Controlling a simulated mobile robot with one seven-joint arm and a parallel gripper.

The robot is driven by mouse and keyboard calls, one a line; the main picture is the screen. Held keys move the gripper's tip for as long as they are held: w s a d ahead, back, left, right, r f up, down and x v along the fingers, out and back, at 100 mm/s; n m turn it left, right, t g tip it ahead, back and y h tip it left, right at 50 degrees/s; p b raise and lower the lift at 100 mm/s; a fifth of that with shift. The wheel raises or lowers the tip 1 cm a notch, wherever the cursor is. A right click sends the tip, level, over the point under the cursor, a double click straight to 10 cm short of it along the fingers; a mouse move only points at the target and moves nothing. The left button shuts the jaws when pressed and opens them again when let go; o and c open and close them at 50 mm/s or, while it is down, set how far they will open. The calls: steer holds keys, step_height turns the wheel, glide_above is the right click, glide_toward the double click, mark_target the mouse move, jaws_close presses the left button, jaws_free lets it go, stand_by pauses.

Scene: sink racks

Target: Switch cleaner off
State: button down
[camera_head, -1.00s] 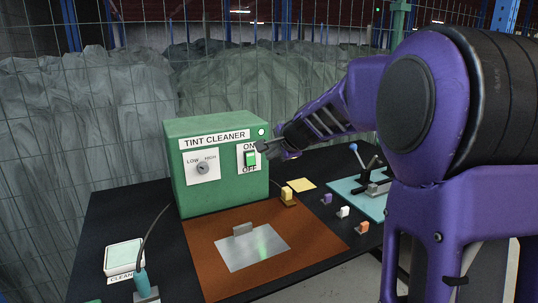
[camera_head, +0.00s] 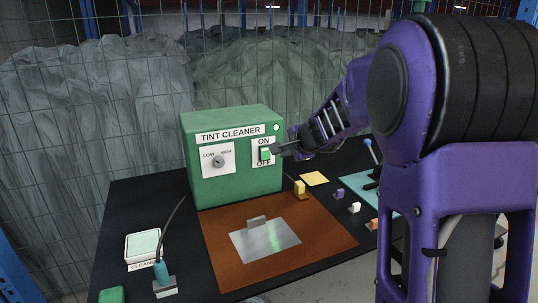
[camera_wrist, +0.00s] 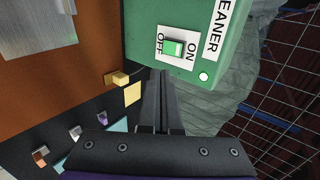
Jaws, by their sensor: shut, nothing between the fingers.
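The tint cleaner (camera_head: 235,182) is a green box standing at the back of the black table. Its front carries a LOW/HIGH knob (camera_head: 218,162) and a green rocker switch (camera_head: 265,153) on a white plate marked ON above and OFF below. The switch also shows in the wrist view (camera_wrist: 173,48). A small white round light (camera_head: 276,127) sits at the upper right of the front. My gripper (camera_head: 277,149) is shut and empty, its tips just right of the switch. In the wrist view the shut fingers (camera_wrist: 160,75) end close to the switch; I cannot tell whether they touch it.
A brown mat (camera_head: 310,239) with a metal plate (camera_head: 264,240) lies before the box. Small coloured blocks, a yellow pad (camera_head: 314,178) and a teal mat stand to the right. A corded tool (camera_head: 161,272) is at left. Wire fencing closes the back.

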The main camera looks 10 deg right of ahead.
glide_toward(265, 157)
step_height(265, 157, down, 2)
steer(key=w, duration=0.1)
steer(key=w+p, duration=0.1)
steer(key=w+a+f, duration=0.1)
steer(key=shift+w, duration=0.3)
steer(key=shift+w+a+f+p, duration=0.2)
steer(key=shift+w+p, duration=0.2)
steer(key=shift+w, duration=0.3)
steer(key=shift+w+f+b, duration=0.15)
steer(key=shift+f+b, duration=0.25)
steer(key=shift+b, duration=0.25)
steer(key=shift+r, duration=0.25)
steer(key=shift+f, duration=0.1)
